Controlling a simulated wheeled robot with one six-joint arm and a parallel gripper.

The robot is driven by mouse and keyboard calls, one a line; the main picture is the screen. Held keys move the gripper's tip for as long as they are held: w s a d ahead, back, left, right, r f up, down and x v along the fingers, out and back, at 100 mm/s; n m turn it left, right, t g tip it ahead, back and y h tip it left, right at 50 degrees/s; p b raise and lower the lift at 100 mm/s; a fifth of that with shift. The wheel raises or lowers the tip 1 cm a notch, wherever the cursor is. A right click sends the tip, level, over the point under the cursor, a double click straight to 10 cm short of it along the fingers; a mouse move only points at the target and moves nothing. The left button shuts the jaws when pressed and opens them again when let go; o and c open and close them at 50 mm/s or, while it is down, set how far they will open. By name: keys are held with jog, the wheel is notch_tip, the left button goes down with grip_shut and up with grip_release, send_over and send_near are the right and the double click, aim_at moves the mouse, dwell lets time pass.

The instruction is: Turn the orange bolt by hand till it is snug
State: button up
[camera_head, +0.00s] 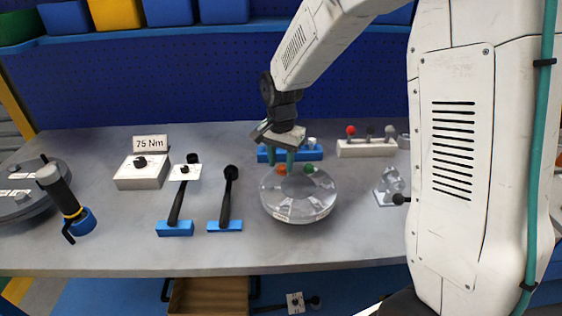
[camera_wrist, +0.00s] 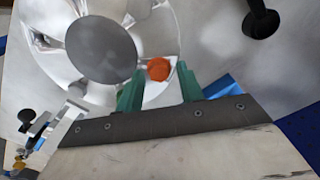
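The orange bolt (camera_head: 281,169) sits on the flange of the round, clear and silvery shell (camera_head: 298,203) on the bench. In the wrist view the orange bolt (camera_wrist: 158,69) has a rounded head and lies between the green fingertips of my gripper (camera_wrist: 162,74), nearer the left one. A gap shows on its right side, so my gripper is open. In the head view my gripper (camera_head: 282,160) points down just above the bolt. Whether the left fingertip touches the bolt I cannot tell. A green bolt (camera_head: 308,168) sits on the flange to the right.
Two black-handled tools in blue holders (camera_head: 175,228) (camera_head: 225,225) stand left of the shell. Further left are a box under a "75 Nm" sign (camera_head: 150,143) and an upright black tool (camera_head: 58,188).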

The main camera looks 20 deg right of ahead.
aim_at(281, 168)
dwell(0.3)
notch_tip(281, 168, up, 8)
jog(key=shift+f, duration=0.15)
dwell(0.6)
jog(key=s+d+r+n, duration=0.1)
jog(key=s+r+n, duration=0.1)
jog(key=s, duration=0.8)
jog(key=s+d+r+n+t, duration=0.1)
jog(key=s+r+n, duration=0.2)
jog(key=s, duration=0.7)
jog(key=s+d+r+n, duration=0.1)
jog(key=s+n, duration=0.3)
jog(key=s, duration=0.6)
jog(key=shift+s+r+n, duration=0.2)
jog(key=shift+r+n, duration=0.2)
jog(key=shift+r, duration=0.35)
